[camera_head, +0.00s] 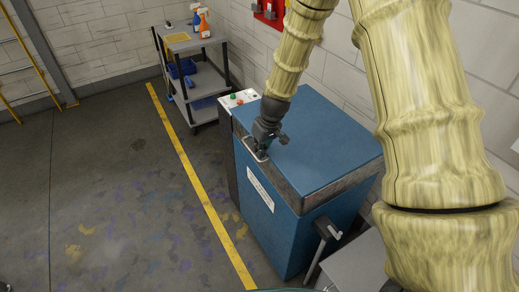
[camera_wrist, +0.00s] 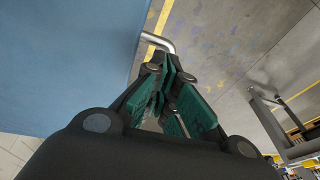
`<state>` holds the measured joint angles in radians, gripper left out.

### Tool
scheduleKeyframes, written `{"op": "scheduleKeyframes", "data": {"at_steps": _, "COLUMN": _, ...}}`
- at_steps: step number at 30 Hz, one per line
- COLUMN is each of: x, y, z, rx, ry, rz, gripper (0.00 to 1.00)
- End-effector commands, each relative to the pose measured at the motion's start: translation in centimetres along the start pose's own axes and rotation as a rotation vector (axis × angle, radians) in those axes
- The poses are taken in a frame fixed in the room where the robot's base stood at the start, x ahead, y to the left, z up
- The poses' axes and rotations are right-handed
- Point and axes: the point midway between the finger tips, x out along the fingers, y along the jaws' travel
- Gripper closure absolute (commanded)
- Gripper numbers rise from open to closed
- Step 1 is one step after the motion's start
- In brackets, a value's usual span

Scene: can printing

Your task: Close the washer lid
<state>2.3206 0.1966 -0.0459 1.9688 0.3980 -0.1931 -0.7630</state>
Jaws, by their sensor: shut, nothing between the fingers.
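The washer (camera_head: 275,225) is a blue box-shaped machine against the wall, with a dark control panel at its left end. Its blue lid (camera_head: 325,145) lies flat on top and looks down on the body. A metal handle (camera_head: 253,149) sticks out at the lid's front left edge; it also shows in the wrist view (camera_wrist: 158,42). My gripper (camera_head: 262,148) is at the handle, fingers pointing down and shut with nothing between them. In the wrist view my gripper (camera_wrist: 165,75) has its green-padded fingertips just by the handle; I cannot tell whether they touch it. The lid (camera_wrist: 65,60) fills the left there.
A grey shelf cart (camera_head: 190,75) with spray bottles (camera_head: 202,20) and blue bins stands beyond the washer. A lever (camera_head: 327,228) juts from the washer's right side, near a grey surface (camera_head: 358,265). The floor left of the yellow line (camera_head: 200,185) is clear.

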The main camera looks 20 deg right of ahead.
Motion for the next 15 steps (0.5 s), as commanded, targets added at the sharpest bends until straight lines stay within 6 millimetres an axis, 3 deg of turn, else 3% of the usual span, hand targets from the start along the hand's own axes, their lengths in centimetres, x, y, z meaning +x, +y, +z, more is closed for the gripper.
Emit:
{"op": "scheduleKeyframes", "data": {"at_steps": 1, "x": -1.3, "y": 0.2, "z": -0.5, "rx": 0.001, "ry": 0.006, "rz": 0.002, "gripper": 1.0}}
{"op": "scheduleKeyframes", "data": {"at_steps": 4, "x": -2.7, "y": 0.5, "z": -0.9, "rx": 0.001, "ry": 0.012, "rz": 0.006, "gripper": 1.0}}
{"op": "scheduleKeyframes", "data": {"at_steps": 15, "x": -6.0, "y": 0.4, "z": -1.2, "rx": -0.003, "ry": 0.017, "rz": 0.008, "gripper": 1.0}}
